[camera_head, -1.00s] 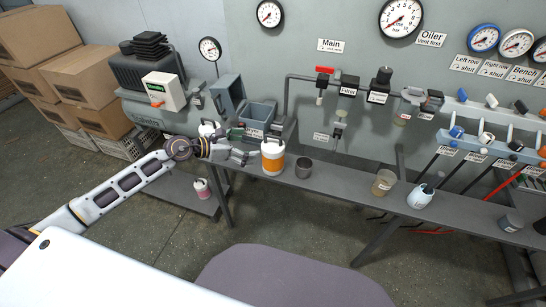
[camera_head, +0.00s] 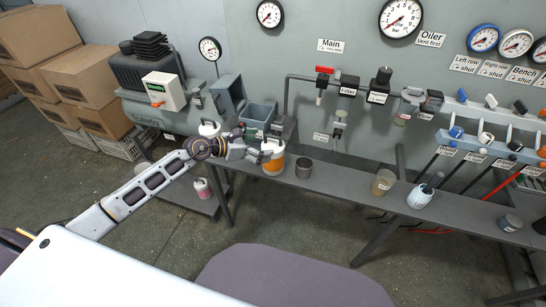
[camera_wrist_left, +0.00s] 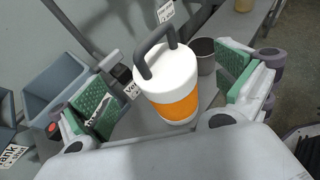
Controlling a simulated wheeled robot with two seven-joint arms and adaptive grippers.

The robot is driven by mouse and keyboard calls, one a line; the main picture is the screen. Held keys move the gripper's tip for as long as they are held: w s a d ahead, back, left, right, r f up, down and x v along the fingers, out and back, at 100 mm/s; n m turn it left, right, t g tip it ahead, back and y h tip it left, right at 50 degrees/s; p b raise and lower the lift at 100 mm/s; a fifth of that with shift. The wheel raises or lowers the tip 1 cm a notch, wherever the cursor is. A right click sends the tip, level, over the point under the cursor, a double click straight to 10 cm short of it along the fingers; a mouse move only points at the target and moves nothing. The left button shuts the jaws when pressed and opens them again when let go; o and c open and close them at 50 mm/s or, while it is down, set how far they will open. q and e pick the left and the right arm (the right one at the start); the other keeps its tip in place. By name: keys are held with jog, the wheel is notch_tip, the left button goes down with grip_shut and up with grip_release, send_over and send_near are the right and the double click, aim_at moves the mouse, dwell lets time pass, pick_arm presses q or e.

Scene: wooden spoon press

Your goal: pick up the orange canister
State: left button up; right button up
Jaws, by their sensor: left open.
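The orange canister (camera_head: 273,160) is white with an orange band and a dark handle, and stands upright on the grey bench. In the left wrist view the canister (camera_wrist_left: 173,95) stands between the two green-padded fingers of my left gripper (camera_wrist_left: 165,88). The gripper is open, with gaps on both sides of the canister. In the head view my left gripper (camera_head: 258,152) is at the canister's left side and partly covers it. My right gripper is not in view.
A dark metal cup (camera_head: 304,167) stands just right of the canister. A grey-blue bin (camera_head: 258,114) is behind the gripper. Farther right on the bench (camera_head: 345,184) are an amber jar (camera_head: 383,182) and a pale blue jug (camera_head: 420,196). Bench between cup and jar is clear.

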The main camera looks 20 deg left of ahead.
aim_at(271, 145)
pick_arm(q)
jog(key=shift+d, duration=0.1)
jog(key=shift+x, duration=2.5)
jog(key=shift+s+f, duration=0.1)
jog(key=c, duration=2)
